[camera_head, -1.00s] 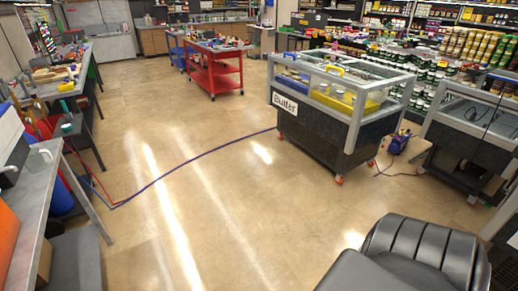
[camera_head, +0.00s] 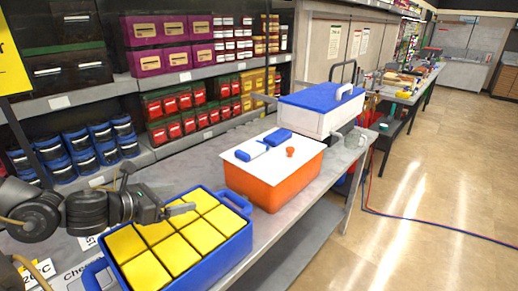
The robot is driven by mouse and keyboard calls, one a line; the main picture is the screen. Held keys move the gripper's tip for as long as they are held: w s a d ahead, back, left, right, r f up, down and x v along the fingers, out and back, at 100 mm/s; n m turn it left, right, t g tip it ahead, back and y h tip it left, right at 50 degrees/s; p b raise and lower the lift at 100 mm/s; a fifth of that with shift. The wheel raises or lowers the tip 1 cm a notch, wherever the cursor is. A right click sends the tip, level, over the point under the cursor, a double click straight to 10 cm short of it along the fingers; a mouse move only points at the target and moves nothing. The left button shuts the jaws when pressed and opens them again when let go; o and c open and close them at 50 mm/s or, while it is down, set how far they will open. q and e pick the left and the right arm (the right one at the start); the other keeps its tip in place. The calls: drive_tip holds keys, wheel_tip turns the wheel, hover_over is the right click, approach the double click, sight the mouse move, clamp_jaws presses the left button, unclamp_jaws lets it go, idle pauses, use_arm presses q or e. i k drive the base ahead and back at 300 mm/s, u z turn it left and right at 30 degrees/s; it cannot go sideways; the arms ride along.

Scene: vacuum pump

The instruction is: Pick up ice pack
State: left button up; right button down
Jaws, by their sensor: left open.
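No block is visibly held. An orange cooler with a white lid (camera_head: 262,166) stands behind the bin on the bench. Two small items lie on its lid: a blue one (camera_head: 278,136) and a white one with blue (camera_head: 249,151). They may be ice packs, but I cannot tell which thing is the ice pack. My right gripper is not in view.
A white cooler with a blue lid (camera_head: 320,97) stands farther along the grey bench. Shelves of coloured boxes (camera_head: 170,112) line the wall at left. Open floor (camera_head: 425,185) lies to the right, with a blue hose across it.

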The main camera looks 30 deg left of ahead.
sight(248, 152)
drive_tip(key=i, duration=0.9)
drive_tip(key=u, duration=0.05)
